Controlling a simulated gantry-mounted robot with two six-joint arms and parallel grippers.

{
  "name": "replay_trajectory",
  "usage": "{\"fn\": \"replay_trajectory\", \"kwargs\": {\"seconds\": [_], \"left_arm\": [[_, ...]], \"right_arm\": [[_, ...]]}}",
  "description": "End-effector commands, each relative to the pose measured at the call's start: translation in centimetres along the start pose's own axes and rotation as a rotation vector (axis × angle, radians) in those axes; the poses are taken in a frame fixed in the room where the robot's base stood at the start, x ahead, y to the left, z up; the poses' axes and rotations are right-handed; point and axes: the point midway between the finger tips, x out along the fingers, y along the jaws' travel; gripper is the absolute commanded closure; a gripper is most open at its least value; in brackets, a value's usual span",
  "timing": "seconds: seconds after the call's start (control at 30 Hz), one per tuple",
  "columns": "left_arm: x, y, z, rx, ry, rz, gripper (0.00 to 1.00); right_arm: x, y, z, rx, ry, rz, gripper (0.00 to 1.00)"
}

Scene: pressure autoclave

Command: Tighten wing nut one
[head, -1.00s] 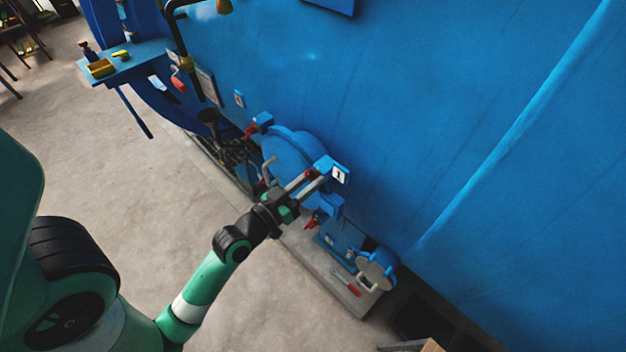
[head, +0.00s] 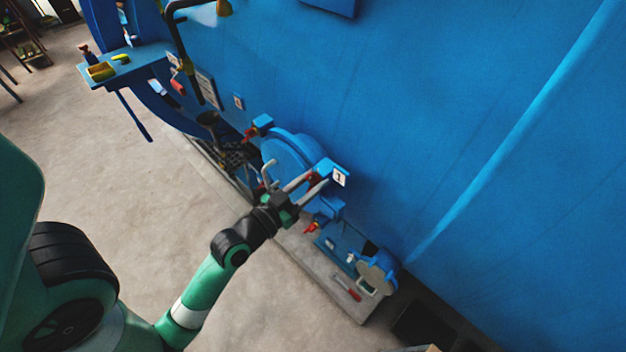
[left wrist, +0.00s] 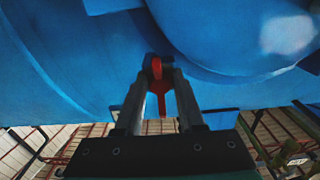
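The red wing nut one (head: 312,181) sits at the clamp beside the label marked 1 (head: 340,177), on the right side of the round blue hatch (head: 290,152). My left gripper (head: 314,181) is at this wing nut, with one finger on each side of it. In the left wrist view, the red wing nut (left wrist: 158,80) shows between the tips of the two grey fingers (left wrist: 159,75). The fingers stand apart, and I see no clear contact with the nut. The fingers partly hide the nut in the head view. My right gripper is not in view.
Other red wing nuts show at the upper left clamp (head: 249,133) and lower clamp (head: 312,227) of the hatch. A red-handled tool (head: 347,288) lies on the concrete plinth below. A blue side shelf (head: 130,66) holds small items.

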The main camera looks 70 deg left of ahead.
Motion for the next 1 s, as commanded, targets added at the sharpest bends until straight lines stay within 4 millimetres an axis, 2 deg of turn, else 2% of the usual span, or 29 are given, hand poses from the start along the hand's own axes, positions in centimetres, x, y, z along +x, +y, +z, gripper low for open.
{"fn": "replay_trajectory", "kwargs": {"seconds": [0.03, 0.1, 0.37, 0.47, 0.57, 0.73, 0.87, 1.0], "left_arm": [[0.0, 0.0, 0.0, 0.000, 0.000, 0.000, 0.51], [0.0, 0.0, 0.0, -0.001, 0.000, 0.000, 0.43], [-0.1, 0.0, 0.0, -0.001, 0.000, 0.000, 0.43], [-0.7, 0.0, 0.1, -0.002, -0.001, -0.001, 0.43], [-2.1, -0.1, 0.3, -0.003, -0.002, -0.002, 0.43], [-6.5, -0.1, 0.5, -0.003, -0.005, -0.004, 0.43], [-8.9, -0.1, 0.0, -0.006, -0.004, -0.006, 0.43], [-10.2, -0.1, 0.2, -0.004, -0.014, -0.001, 0.43]], "right_arm": [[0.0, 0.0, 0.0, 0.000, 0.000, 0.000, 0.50], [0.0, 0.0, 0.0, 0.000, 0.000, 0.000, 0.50], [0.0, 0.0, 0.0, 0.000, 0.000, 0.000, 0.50], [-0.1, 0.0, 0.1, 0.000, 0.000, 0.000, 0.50], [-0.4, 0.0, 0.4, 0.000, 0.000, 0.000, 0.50], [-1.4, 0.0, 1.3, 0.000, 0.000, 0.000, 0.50], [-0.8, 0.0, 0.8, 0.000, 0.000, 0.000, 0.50], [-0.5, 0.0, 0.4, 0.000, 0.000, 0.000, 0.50]]}}
